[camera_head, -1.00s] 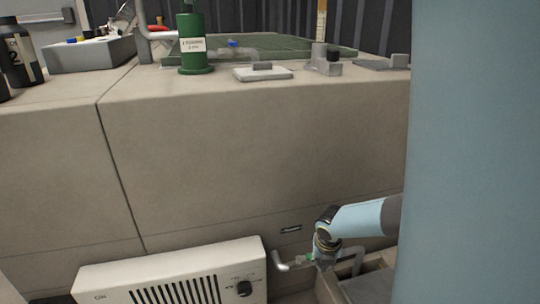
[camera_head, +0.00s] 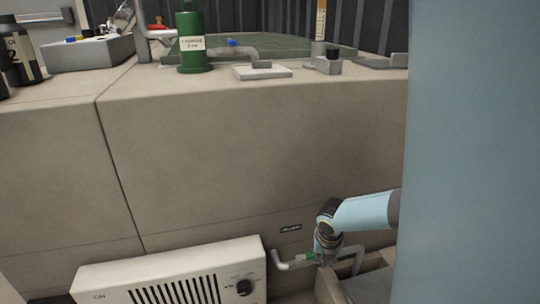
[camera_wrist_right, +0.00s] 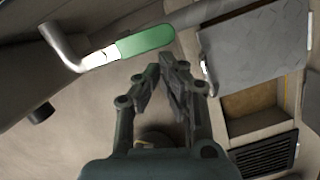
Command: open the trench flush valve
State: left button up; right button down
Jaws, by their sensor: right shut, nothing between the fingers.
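The valve has a green lever handle (camera_wrist_right: 146,41) on a bent grey pipe (camera_wrist_right: 62,45) with a pale fitting between them, in the right wrist view. In the head view the green handle (camera_head: 304,257) and pipe (camera_head: 283,265) show low, against the beige wall. My right gripper (camera_wrist_right: 160,68) is shut and empty, its fingertips just below the green handle; I cannot tell whether they touch. In the head view the right gripper (camera_head: 325,257) is just right of the handle, partly hidden by my wrist. My left gripper is not in view.
A white heater unit (camera_head: 172,276) with a dial stands left of the pipe. A small dark label plate (camera_head: 291,228) is on the wall above. In the wrist view a grey plate (camera_wrist_right: 247,47) and a dark grille (camera_wrist_right: 265,152) are at right. The counter above holds a green cylinder (camera_head: 190,45).

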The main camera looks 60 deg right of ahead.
jog(key=v, duration=1)
jog(key=shift+r, duration=0.3)
jog(key=shift+a, duration=0.2)
